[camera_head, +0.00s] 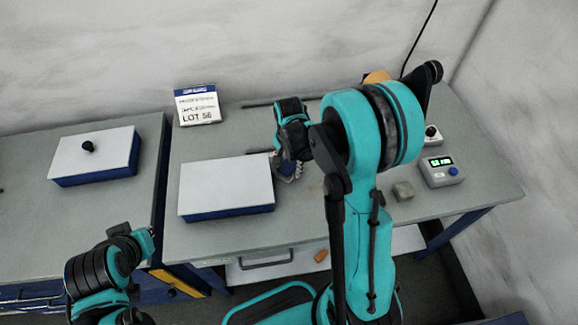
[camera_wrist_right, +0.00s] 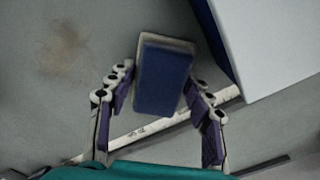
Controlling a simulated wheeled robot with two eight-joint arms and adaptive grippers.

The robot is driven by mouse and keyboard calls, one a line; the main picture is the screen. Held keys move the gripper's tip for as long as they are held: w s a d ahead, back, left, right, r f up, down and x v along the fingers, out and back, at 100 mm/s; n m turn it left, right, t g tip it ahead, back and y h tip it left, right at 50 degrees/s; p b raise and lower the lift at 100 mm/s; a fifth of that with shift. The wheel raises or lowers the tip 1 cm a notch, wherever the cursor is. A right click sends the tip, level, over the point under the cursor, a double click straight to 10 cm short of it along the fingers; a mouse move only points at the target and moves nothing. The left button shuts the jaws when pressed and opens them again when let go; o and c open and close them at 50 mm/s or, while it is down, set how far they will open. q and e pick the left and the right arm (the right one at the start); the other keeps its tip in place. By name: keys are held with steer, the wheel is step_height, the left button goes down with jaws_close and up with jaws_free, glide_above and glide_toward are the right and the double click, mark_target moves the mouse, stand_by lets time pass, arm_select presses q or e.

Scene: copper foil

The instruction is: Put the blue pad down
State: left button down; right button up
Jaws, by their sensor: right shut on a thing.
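The blue pad (camera_wrist_right: 163,80) is a blue block with a pale edge, between the fingers of my right gripper (camera_wrist_right: 163,95) in the right wrist view. That gripper is shut on it. In the head view my right gripper (camera_head: 288,168) is over the grey table, just right of the white-topped blue box (camera_head: 227,184). There the pad is mostly hidden by the gripper. I cannot tell whether the pad touches the table. My left arm is at the lower left of the head view, and its gripper (camera_head: 143,238) is too unclear to read.
A pale ruler-like strip (camera_wrist_right: 150,130) lies below the gripper. A LOT sign (camera_head: 198,104) stands at the back. A second box (camera_head: 95,157) is on the left table.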

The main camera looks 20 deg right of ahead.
steer(key=shift+s+f+b, duration=0.1)
steer(key=shift+f+b, duration=0.2)
steer(key=shift+b, duration=0.05)
steer(key=o, duration=1.1)
steer(key=shift+o, duration=0.6)
